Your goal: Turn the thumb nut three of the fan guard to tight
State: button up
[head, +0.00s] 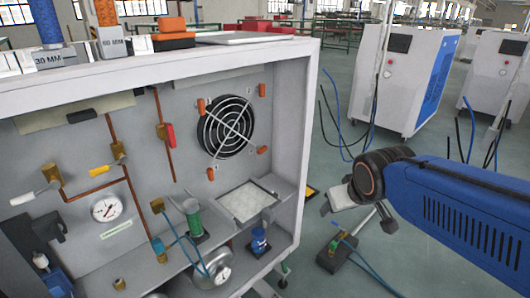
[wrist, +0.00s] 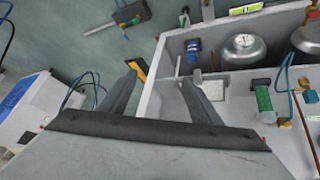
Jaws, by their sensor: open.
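The fan guard (head: 226,126) is a round wire grille over a dark fan on the cabinet's back panel in the head view. Orange thumb nuts sit around it: upper left (head: 201,105), upper right (head: 262,90), lower left (head: 210,173) and lower right (head: 262,150). No label shows which is number three, and how tight each is cannot be told. My gripper (head: 357,214) is outside the cabinet, right of its side wall and well apart from the nuts. In the wrist view its two fingers (wrist: 163,78) are spread and empty. The fan guard does not show there.
The cabinet's right wall (head: 303,150) stands between my gripper and the fan. Inside are a blue bottle-like part (head: 260,240), a green cylinder (head: 194,218), a pressure gauge (head: 106,208) and copper pipes. White machines (head: 415,80) stand behind on open floor.

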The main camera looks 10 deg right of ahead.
jog(key=w+d+n+t, duration=0.2)
jog(key=w+d+t, duration=0.15)
jog(key=w, duration=0.95)
jog(key=n+t+y, duration=0.6)
jog(key=n+y, duration=0.1)
jog(key=y, duration=0.3)
send_near(264, 150)
jog(key=shift+g, duration=0.25)
jog(key=x, duration=0.9)
jog(key=shift+w+r, duration=0.15)
jog(key=c, duration=1)
